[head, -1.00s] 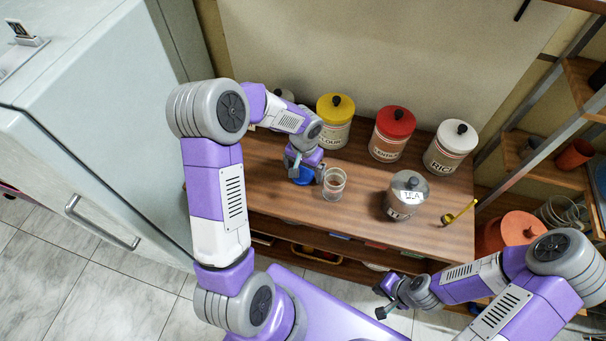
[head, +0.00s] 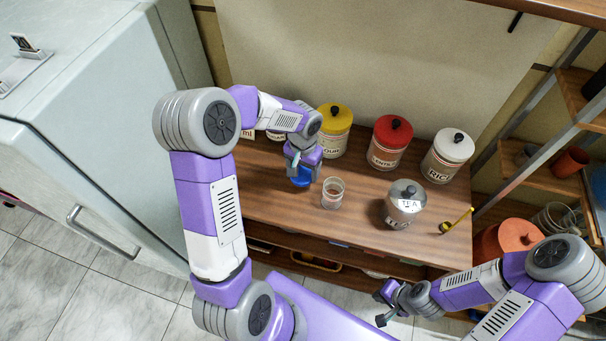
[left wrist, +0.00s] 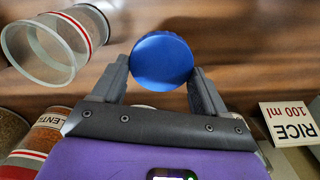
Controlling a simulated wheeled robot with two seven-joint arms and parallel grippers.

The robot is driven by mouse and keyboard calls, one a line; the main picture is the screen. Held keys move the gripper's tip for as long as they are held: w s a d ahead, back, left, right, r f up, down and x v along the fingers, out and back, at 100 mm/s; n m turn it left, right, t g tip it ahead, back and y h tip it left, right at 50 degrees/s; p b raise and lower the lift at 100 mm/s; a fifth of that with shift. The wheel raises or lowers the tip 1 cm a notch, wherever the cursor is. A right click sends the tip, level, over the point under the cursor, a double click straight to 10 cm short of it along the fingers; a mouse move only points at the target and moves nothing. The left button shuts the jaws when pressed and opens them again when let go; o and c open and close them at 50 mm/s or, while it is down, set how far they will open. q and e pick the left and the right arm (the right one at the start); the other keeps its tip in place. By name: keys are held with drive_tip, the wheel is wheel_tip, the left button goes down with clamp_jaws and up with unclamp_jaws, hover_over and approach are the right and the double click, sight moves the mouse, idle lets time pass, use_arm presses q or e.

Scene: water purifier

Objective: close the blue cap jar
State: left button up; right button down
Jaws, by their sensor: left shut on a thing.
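The blue cap (head: 302,183) is held between the fingers of my left gripper (head: 302,174), which is shut on it. In the left wrist view the round blue cap (left wrist: 162,61) sits between both fingertips (left wrist: 162,75). An open clear glass jar (head: 333,193) stands on the wooden counter just right of the cap, apart from it. Its open mouth also shows in the left wrist view (left wrist: 45,50), with a red-striped band around its body. My right gripper (head: 382,303) is open and empty in front of the counter, at the lower right.
Yellow-lidded (head: 334,130), red-lidded (head: 389,142) and white-lidded (head: 448,155) canisters stand along the back of the counter (head: 270,200). A RICE label (left wrist: 290,122) lies near my left gripper.

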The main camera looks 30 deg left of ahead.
sight(304, 173)
use_arm(q)
wheel_tip(304, 173, up, 5)
drive_tip(key=shift+r+p, duration=0.1)
drive_tip(key=shift+p, duration=0.3)
drive_tip(key=shift+d, duration=0.1)
drive_tip(key=d+r, duration=0.2)
drive_tip(key=d, duration=0.6)
drive_tip(key=shift+s+r, duration=0.3)
drive_tip(key=shift+s, duration=0.15)
